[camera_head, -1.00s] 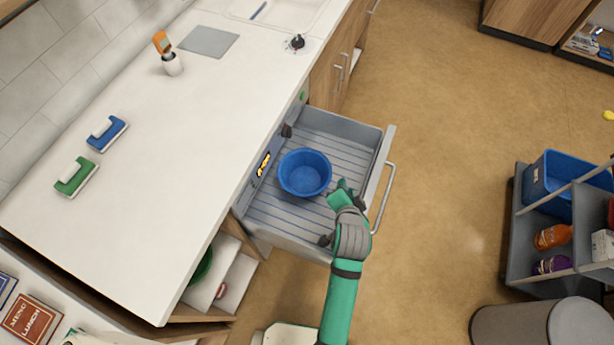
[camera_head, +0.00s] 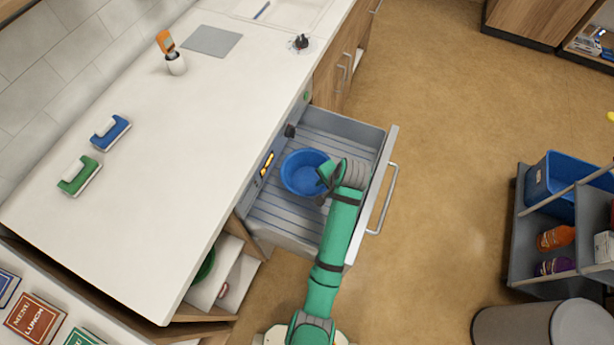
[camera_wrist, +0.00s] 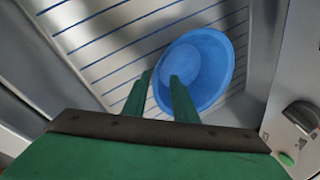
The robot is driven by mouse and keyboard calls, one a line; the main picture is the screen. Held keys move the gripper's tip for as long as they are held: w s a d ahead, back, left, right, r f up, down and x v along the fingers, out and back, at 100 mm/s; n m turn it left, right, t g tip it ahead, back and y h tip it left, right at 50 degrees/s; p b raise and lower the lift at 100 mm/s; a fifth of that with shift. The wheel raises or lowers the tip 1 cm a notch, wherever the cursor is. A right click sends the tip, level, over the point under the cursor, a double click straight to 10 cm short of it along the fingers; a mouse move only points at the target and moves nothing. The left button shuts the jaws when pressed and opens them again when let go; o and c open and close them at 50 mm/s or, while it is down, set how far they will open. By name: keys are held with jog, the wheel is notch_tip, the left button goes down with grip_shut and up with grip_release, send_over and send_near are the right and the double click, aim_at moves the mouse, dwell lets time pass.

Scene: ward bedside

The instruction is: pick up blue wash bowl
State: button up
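The blue wash bowl (camera_head: 303,174) sits upright in the open grey drawer (camera_head: 345,128), near the drawer's inner side. My gripper (camera_head: 326,180) is over the bowl's right rim in the head view. In the wrist view the bowl (camera_wrist: 195,68) lies beyond my gripper's two green fingers (camera_wrist: 160,92). The fingers are spread apart and hold nothing. One finger overlaps the bowl's inside and the other is just outside its rim in that picture. I cannot tell how high the fingertips are above the rim. My forearm hides part of the drawer's front side.
The white counter (camera_head: 140,215) runs along the left and holds a green brush (camera_head: 78,176) and a blue brush (camera_head: 110,134). A dark knob (camera_wrist: 303,115) is close by in the wrist view. A grey cart (camera_head: 520,220) stands at the right, with free floor between.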

aim_at(321, 191)
jog(key=shift+x, duration=2.9)
jog(key=shift+d, duration=0.1)
jog(key=shift+c, duration=0.3)
grip_shut()
